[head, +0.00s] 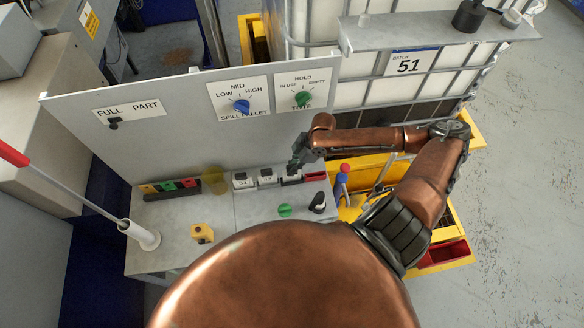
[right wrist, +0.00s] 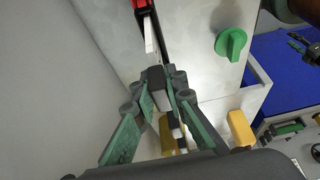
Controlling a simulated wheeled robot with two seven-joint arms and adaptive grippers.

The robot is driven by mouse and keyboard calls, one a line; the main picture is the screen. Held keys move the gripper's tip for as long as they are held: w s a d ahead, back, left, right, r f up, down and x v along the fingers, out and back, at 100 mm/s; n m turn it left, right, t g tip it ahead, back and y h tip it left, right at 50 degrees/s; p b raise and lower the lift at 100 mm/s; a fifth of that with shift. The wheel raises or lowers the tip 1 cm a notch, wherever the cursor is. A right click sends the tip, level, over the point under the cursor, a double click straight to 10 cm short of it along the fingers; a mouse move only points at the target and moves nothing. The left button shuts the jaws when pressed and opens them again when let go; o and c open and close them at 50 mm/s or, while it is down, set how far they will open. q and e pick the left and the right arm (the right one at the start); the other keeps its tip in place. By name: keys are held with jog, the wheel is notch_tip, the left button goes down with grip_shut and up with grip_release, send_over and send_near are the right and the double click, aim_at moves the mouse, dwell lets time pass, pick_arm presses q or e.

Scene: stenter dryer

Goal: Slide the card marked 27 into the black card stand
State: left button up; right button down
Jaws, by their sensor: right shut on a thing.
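My right gripper (head: 294,167) is low over the back of the grey bench, at the right end of a row of small white number cards. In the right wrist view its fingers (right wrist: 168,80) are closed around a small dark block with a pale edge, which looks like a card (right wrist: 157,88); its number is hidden. Two cards stand to its left in the head view, one reading about 51 (head: 243,181) and one I cannot read surely (head: 267,177). A black strip, perhaps the card stand (right wrist: 163,48), runs beyond the fingertips with a white piece beside it. My left gripper is out of view.
A grey panel with a blue dial (head: 241,106) rises behind. A red block (head: 315,176) is right of the gripper. A yellow button box (head: 202,233) sits front left.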

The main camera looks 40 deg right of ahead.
jog(key=shift+f, duration=0.15)
jog(key=c, duration=2.4)
grip_release()
jog(key=o, duration=0.5)
jog(key=v, duration=1.2)
jog(key=shift+f, duration=0.1)
